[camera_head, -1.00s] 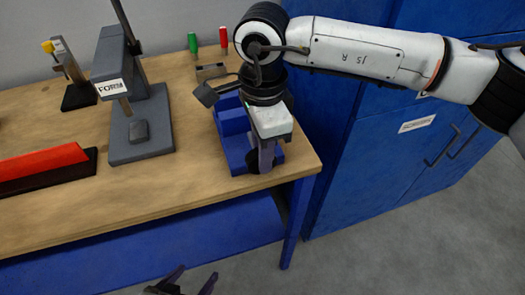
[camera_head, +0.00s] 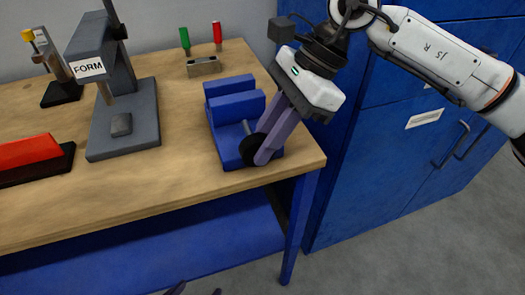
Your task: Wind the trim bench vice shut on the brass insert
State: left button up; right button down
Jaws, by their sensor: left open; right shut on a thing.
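The blue bench vice (camera_head: 226,134) stands at the right front corner of the wooden bench, with two blue jaw blocks close together. Its black round handwheel (camera_head: 250,151) is on the front, on a thin screw. My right gripper (camera_head: 264,156) comes down from the upper right, tilted, with its purple fingers shut on the handwheel. I cannot make out the brass insert; the space between the jaws is hardly visible from here. My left gripper (camera_head: 196,291) shows only its fingertips at the bottom edge, apart and empty, off the bench.
A grey press marked FORM (camera_head: 121,120) stands left of the vice. A red block (camera_head: 28,151) on a dark base lies at the far left. Green (camera_head: 185,40) and red (camera_head: 217,36) handled tools stand at the back near a small metal block (camera_head: 204,66). Blue cabinets (camera_head: 390,150) are to the right.

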jog(key=shift+y+b, duration=0.5)
jog(key=c, duration=1.6)
grip_release()
jog(key=shift+c, duration=0.2)
jog(key=shift+d, duration=0.1)
jog(key=v, duration=1)
jog(key=shift+w, duration=0.15)
jog(key=shift+r, duration=0.1)
